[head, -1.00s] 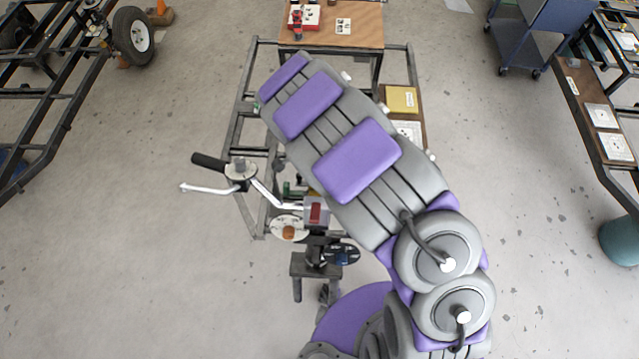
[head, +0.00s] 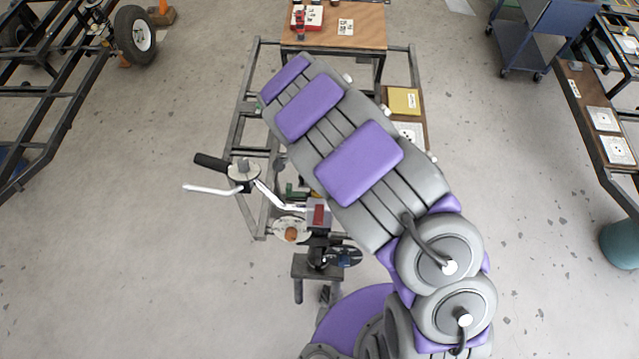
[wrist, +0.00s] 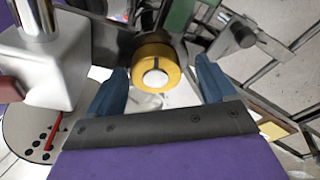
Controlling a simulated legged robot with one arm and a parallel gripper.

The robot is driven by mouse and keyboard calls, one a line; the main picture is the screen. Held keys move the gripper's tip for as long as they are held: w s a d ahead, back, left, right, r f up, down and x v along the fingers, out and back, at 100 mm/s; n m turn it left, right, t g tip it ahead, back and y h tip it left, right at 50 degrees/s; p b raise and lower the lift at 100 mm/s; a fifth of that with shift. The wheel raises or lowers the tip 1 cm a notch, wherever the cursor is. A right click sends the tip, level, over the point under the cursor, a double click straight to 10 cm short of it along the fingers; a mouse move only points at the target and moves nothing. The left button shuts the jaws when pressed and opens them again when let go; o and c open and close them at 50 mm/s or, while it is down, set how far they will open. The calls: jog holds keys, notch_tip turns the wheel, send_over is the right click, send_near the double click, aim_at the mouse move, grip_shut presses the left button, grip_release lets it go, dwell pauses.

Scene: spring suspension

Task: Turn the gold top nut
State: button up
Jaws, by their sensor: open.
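The gold top nut (wrist: 156,64) shows in the wrist view as a gold ring with a white centre and a dark mark on its upper face. My gripper (wrist: 160,83) is open, with one blue finger on each side of the nut and a visible gap to both. The nut lies a little above the line between the fingertips in the picture; I cannot tell how far off it is in depth. In the head view my own arm covers the area, and neither the nut nor my fingers can be made out.
A grey metal block with a bright rod (wrist: 42,60) stands close left of my gripper. A round plate with holes (wrist: 30,128) lies below it. A green part (wrist: 178,18) and a dark knob (wrist: 243,36) are beyond the nut. A handlebar (head: 212,188) stands left of my arm.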

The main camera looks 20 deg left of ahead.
jog(key=shift+d+r, duration=0.1)
jog(key=shift+w+r, duration=0.1)
jog(key=shift+r, duration=0.2)
jog(key=v, duration=1.6)
jog(key=shift+a+r, duration=0.2)
jog(key=shift+a, duration=0.05)
jog(key=shift+w, duration=0.15)
